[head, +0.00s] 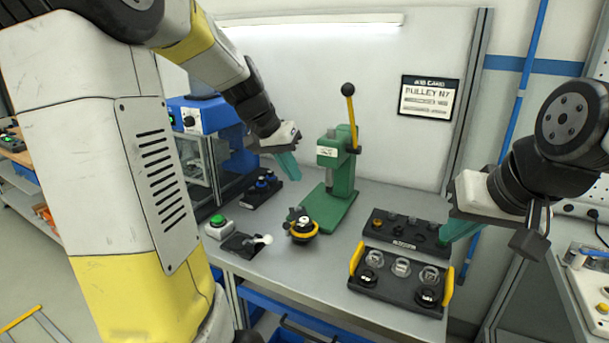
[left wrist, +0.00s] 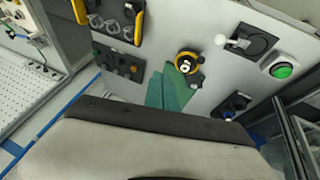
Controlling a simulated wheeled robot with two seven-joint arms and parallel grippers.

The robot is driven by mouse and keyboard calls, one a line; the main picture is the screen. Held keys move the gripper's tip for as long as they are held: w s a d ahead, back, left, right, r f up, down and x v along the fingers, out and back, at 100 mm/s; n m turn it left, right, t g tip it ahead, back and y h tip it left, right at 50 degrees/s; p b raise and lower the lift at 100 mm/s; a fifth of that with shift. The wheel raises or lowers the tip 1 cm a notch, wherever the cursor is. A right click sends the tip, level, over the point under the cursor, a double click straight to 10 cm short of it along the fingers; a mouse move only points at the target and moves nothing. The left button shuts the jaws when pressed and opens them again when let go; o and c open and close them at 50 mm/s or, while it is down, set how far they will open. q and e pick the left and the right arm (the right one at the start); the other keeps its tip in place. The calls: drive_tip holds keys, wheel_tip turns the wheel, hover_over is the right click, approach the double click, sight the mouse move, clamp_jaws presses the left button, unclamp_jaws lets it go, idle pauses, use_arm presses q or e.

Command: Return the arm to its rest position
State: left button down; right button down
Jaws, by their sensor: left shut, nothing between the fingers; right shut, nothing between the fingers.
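My left gripper (head: 288,166) has teal fingers that are shut and empty. It hangs above the bench, left of the green press (head: 334,165) and behind the black and yellow round fixture (head: 302,228). Its fingers also show in the left wrist view (left wrist: 178,90), pointing toward the bench. My right gripper (head: 458,232) is at the right, shut and empty, beside the dark tray of parts (head: 402,235). Its fingertips overlap the tray's right end in the picture; I cannot tell the gap.
A yellow-handled tray (head: 395,292) holds several clear and dark parts at the front. A green button box (head: 217,228) and a black plate (head: 240,243) lie at the left. A blue machine (head: 205,115) stands behind them. A job card (head: 428,97) hangs on the wall.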

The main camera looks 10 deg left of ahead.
use_arm(q)
drive_tip(key=shift+s+d+r, duration=0.1)
drive_tip(key=shift+s, duration=0.3)
drive_tip(key=shift+s, duration=0.1)
drive_tip(key=s+d+r+n+t+y, duration=0.1)
drive_tip(key=s+d+r+n+t, duration=0.1)
drive_tip(key=s, duration=1.7)
drive_tip(key=shift+s+d+y, duration=0.2)
drive_tip(key=shift+s+y, duration=0.1)
drive_tip(key=shift+s, duration=0.05)
